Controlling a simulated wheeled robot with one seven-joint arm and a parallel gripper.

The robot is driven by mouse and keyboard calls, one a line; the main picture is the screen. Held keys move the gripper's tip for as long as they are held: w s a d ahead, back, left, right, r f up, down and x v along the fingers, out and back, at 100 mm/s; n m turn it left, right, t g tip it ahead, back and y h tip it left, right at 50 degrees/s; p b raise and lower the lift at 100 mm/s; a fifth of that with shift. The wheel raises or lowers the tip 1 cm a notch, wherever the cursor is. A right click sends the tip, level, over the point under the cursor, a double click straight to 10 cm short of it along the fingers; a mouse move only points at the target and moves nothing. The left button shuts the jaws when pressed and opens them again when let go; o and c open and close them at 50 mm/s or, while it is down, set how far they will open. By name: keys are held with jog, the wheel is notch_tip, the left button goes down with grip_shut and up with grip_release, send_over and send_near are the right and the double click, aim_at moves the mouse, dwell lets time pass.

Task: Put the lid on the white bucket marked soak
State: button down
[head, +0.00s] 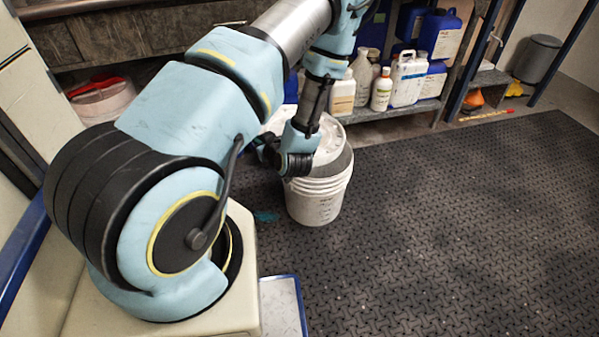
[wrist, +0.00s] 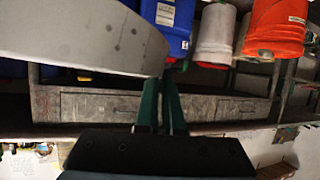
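The white bucket (head: 318,205) stands on the dark mat at the centre of the head view, beside my arm. Small dark marking shows on its side, too small to read. The pale lid (head: 330,138) appears tilted over the bucket's top, and my arm hides part of it. In the wrist view the lid (wrist: 85,35) is a large grey disc at upper left. My gripper (wrist: 163,82) has its dark green fingers close together at the lid's edge and seems shut on it. In the head view my gripper (head: 272,152) is dark and partly hidden, left of the bucket's top.
A low shelf (head: 395,110) behind the bucket holds white bottles (head: 408,78) and blue jugs (head: 440,35). A red and white tub (head: 102,98) sits at left. A grey bin (head: 538,58) stands at far right. The mat (head: 450,220) right of the bucket is clear.

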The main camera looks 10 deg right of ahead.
jog(key=w+d+f+n+g+y+b, duration=0.2)
jog(key=d+f+n+g+y+b, duration=0.1)
jog(key=d+f+b, duration=0.6)
jog(key=d+n+y+b, duration=0.1)
jog(key=d+n+b, duration=0.1)
jog(key=b, duration=0.4)
jog(key=shift+w+d+f+y, duration=0.25)
jog(key=shift+w+d+y, duration=0.05)
jog(key=shift+d, duration=0.3)
jog(key=shift+n+t, duration=0.4)
jog(key=shift+n, duration=0.3)
jog(key=shift+s+f+b, duration=0.2)
jog(key=shift+f+b, duration=1.45)
jog(key=shift+f, duration=1.25)
jog(key=shift+h+p, duration=0.4)
jog(key=shift+p, duration=0.1)
jog(key=shift+f+b, duration=0.6)
jog(key=shift+f, duration=0.55)
